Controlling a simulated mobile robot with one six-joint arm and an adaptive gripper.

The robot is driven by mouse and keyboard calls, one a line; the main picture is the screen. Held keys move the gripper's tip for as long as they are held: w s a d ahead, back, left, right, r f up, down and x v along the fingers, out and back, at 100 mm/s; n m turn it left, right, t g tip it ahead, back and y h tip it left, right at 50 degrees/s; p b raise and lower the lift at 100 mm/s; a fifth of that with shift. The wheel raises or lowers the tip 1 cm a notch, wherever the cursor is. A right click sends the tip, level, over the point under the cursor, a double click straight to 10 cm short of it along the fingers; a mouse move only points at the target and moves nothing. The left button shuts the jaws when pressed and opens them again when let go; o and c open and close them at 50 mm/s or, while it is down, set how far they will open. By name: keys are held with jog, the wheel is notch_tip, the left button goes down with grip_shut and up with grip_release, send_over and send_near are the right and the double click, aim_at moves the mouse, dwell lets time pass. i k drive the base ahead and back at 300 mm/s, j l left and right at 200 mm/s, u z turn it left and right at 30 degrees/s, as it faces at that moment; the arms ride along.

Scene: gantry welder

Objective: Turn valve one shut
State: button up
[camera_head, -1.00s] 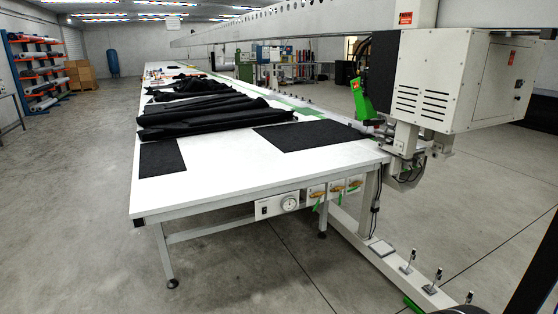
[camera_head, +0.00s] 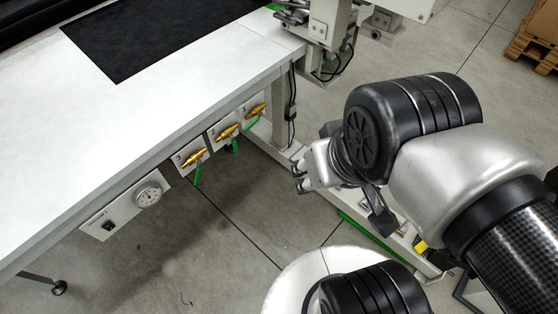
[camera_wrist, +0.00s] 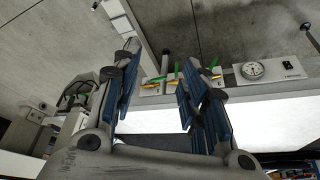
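Three brass valves with green handles sit on white plates under the table's front edge. The rightmost in the head view appears marked 1: valve one (camera_head: 256,110). Its green handle (camera_head: 252,125) slants sideways, while the other two hang more downward. In the wrist view valve one (camera_wrist: 153,80) shows between my fingers, farther off. My gripper (camera_head: 299,175) is right of and below the valves in the head view, apart from them. In the wrist view my gripper (camera_wrist: 160,85) has its blue-padded fingers spread and empty.
The middle valve (camera_head: 228,131) and left valve (camera_head: 194,157) stand close beside valve one. A gauge box (camera_head: 125,207) is farther left. The white table edge (camera_head: 150,140) overhangs them. A table leg with cables (camera_head: 285,110) stands just right of valve one.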

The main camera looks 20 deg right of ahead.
aim_at(251, 124)
jog(key=i+l+u, duration=0.25)
jog(key=i, duration=0.2)
jog(key=i+l+u, duration=0.25)
jog(key=i, duration=0.15)
jog(key=k+j+z, duration=0.4)
jog(key=j+z, duration=0.25)
jog(key=j, duration=0.15)
